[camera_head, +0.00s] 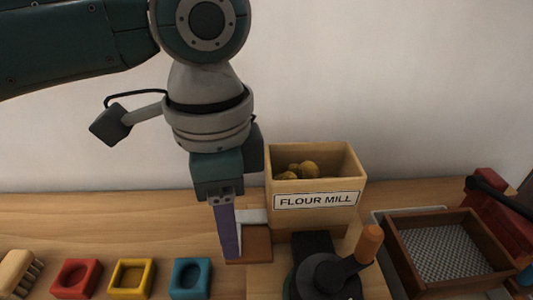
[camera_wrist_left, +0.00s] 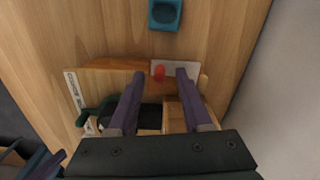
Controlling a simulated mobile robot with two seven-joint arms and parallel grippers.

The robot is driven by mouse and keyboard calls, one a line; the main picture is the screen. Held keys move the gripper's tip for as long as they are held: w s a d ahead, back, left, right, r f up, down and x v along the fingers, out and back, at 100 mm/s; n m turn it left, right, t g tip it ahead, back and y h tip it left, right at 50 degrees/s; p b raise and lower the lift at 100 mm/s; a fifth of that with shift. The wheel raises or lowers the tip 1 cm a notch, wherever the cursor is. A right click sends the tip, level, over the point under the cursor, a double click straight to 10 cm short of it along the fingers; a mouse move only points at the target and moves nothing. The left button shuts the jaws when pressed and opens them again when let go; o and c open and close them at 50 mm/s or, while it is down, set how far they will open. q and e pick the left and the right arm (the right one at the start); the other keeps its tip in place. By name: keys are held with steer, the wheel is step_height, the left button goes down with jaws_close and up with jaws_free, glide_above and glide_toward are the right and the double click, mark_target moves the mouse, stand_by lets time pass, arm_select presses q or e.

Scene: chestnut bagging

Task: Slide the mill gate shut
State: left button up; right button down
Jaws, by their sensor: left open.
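The flour mill (camera_head: 315,205) is a tan wooden box with a name label and round brown chestnuts in its open top. The mill gate is a pale plate (camera_head: 252,216) sticking out at its left side; in the left wrist view the plate (camera_wrist_left: 187,69) carries a red knob (camera_wrist_left: 158,74). My left gripper (camera_head: 232,255) points down beside it, its purple fingers partly covering it. In the left wrist view the fingers are open, with the red knob between them; I cannot tell whether either touches it. A purple part at that view's lower-left edge looks like my right gripper (camera_wrist_left: 45,166).
A crank with an orange handle (camera_head: 369,243) stands in front of the mill. A wooden mesh sieve (camera_head: 398,258) is at right, beside a red device (camera_head: 488,205). Red (camera_head: 66,282), yellow (camera_head: 121,284) and blue (camera_head: 181,285) blocks and a brush (camera_head: 17,272) line the front left.

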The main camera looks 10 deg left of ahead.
arm_select(q)
steer(key=shift+f, duration=0.3)
jaws_close()
stand_by(1.3)
